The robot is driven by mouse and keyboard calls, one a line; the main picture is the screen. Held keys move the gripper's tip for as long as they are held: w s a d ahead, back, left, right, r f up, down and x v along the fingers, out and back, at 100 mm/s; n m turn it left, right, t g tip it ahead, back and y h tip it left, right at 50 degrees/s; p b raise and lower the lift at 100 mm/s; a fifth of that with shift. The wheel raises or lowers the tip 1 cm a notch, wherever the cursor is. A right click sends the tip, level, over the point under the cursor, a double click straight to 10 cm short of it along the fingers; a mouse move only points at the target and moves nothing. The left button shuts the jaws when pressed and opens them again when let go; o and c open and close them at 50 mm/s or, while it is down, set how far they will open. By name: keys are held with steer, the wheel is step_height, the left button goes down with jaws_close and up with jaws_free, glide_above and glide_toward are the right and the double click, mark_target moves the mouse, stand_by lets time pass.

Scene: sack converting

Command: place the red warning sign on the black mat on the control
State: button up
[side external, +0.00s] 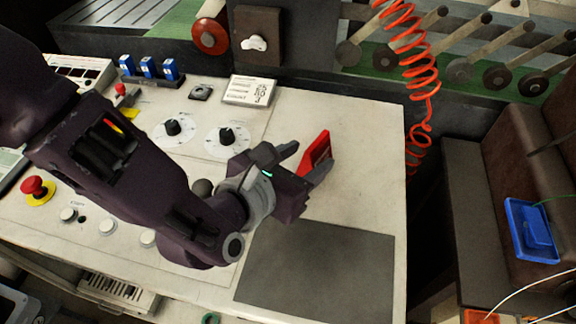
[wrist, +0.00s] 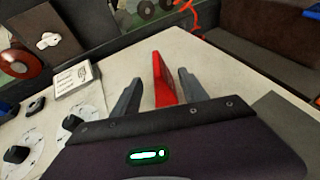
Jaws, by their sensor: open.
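The red warning sign (side external: 317,152) stands on the white control top, near its far right part. In the wrist view the sign (wrist: 162,82) shows as a narrow red wedge between the two fingers. My gripper (side external: 306,160) is open around the sign, one finger on either side. The black mat (side external: 318,272) lies flat and bare at the front right of the control top.
Dials (side external: 227,137), a red emergency button (side external: 33,186) and blue switches (side external: 170,69) sit on the left and back of the panel. A white card (side external: 250,90) lies behind. A coiled orange hose (side external: 415,70) hangs beyond the right edge. The surface right of the sign is clear.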

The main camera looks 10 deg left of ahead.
steer(key=v, duration=0.8)
steer(key=shift+s, duration=0.1)
